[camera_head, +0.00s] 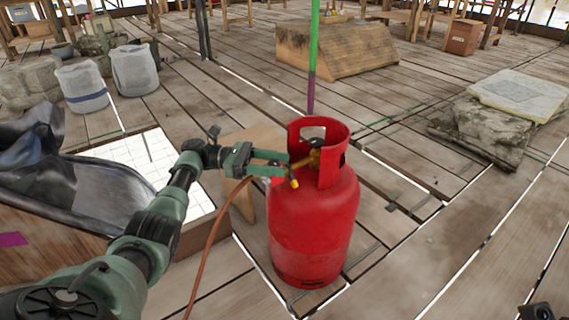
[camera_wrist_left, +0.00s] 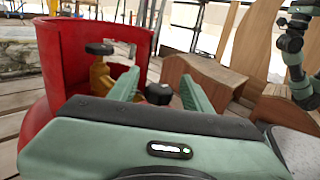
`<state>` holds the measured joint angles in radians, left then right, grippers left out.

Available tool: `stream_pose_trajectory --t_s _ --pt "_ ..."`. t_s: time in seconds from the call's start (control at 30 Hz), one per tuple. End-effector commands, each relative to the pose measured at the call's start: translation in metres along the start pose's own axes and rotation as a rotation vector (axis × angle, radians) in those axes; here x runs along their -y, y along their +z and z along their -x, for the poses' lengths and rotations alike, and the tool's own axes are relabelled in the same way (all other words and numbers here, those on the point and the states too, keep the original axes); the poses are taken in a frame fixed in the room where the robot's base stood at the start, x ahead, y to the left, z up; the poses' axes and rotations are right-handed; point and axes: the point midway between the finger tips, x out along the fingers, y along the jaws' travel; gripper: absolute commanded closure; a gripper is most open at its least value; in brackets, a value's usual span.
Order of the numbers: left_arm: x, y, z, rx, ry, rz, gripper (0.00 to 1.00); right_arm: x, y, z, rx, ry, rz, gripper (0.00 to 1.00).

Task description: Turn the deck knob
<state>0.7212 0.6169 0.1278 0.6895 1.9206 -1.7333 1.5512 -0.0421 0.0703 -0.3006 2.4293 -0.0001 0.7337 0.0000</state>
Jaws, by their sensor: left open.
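A red gas cylinder (camera_head: 312,225) stands upright on the plank deck, with an open red collar around its top; the collar also fills the left of the left wrist view (camera_wrist_left: 62,60). A brass valve (camera_head: 312,160) sits inside the collar, and it shows in the left wrist view (camera_wrist_left: 101,76). A small dark knob (camera_wrist_left: 158,94) shows between my fingers there; whether it touches them I cannot tell. My left gripper (camera_head: 287,163) is open at the collar's opening, its two green fingers pointing at the valve. My right gripper's jaws are not seen.
An orange hose (camera_head: 213,243) hangs down beside my left arm. A wooden board (camera_head: 250,170) stands behind the gripper. A dark-covered crate (camera_head: 60,255) is at the left. Stone slabs (camera_head: 485,130) lie at the right.

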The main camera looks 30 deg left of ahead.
Motion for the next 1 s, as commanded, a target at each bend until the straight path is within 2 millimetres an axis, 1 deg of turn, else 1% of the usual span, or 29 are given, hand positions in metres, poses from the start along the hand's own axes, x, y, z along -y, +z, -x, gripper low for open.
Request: stream_pose_trajectory --t_s 0.03,0.1,0.17,0.2,0.33,0.43,0.57,1.0 --pt "-0.001 0.002 0.011 0.0 0.005 0.001 0.51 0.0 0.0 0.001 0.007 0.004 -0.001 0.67" --pt "-0.001 0.002 0.023 0.0 0.004 0.002 0.51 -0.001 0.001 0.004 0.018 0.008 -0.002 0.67" --pt "-0.001 0.002 0.033 0.002 0.003 0.001 0.51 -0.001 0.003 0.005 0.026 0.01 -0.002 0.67" --pt "-0.001 0.0 0.038 0.0 0.003 0.001 0.51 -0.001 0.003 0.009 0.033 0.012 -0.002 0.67" --pt "-0.001 0.0 0.05 0.001 0.0 0.001 0.51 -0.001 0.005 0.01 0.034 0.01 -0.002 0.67" --pt "0.0 0.0 0.054 0.0 0.0 0.0 0.51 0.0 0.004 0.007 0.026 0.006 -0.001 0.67" --pt "0.0 0.0 0.055 0.0 -0.001 0.0 0.51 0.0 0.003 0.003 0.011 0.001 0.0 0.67" --pt "0.0 0.0 0.055 0.0 -0.001 0.0 0.51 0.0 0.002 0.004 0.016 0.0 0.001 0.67"
